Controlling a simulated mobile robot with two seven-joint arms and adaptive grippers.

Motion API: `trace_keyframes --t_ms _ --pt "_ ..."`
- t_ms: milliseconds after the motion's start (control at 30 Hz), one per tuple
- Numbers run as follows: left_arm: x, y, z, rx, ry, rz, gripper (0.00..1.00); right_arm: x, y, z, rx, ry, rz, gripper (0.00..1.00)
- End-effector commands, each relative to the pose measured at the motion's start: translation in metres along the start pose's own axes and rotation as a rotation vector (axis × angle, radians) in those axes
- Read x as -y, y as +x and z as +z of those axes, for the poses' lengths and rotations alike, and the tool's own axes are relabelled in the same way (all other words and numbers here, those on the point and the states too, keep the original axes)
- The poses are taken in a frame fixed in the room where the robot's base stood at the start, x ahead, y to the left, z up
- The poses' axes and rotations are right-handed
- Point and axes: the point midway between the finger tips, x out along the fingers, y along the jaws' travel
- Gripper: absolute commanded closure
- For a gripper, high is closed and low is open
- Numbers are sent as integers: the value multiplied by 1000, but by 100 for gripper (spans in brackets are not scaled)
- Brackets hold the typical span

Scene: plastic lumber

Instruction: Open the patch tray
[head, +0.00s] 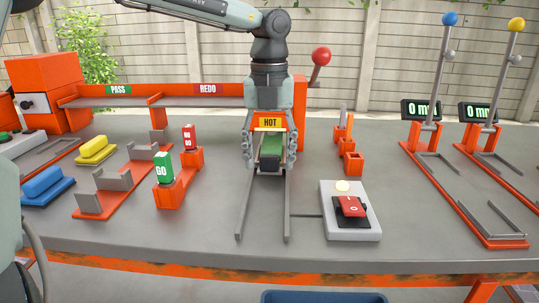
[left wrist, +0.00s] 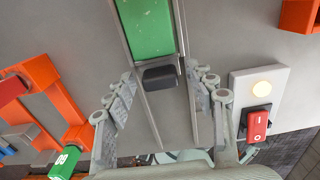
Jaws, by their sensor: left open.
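The tray under the orange HOT sign (head: 270,122) looks like the patch tray; its green top (head: 271,146) lies between two grey rails. In the left wrist view the green tray (left wrist: 148,28) runs up out of the frame, with a dark block-like handle (left wrist: 160,76) at its near end. My left gripper (head: 270,156) points down over the tray's front end and is open. In the left wrist view its fingers stand on either side of the handle, with gaps on both sides. My right gripper is not in view.
A grey switch box (head: 350,228) with a red rocker stands right of the rails. Two tall levers (head: 440,75) on orange bases stand at the right. The bench front between the rails is clear.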

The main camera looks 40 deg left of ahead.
Motion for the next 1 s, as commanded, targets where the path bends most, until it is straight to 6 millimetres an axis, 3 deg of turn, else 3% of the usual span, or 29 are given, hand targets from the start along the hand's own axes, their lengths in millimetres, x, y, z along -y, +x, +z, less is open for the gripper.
trace_keyframes --t_ms 133,567,1000 --pt "0 0 0 0 0 0 47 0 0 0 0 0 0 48" --pt "0 0 0 0 0 0 100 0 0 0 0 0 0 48" --pt "-7 0 -2 1 0 0 100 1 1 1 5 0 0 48"
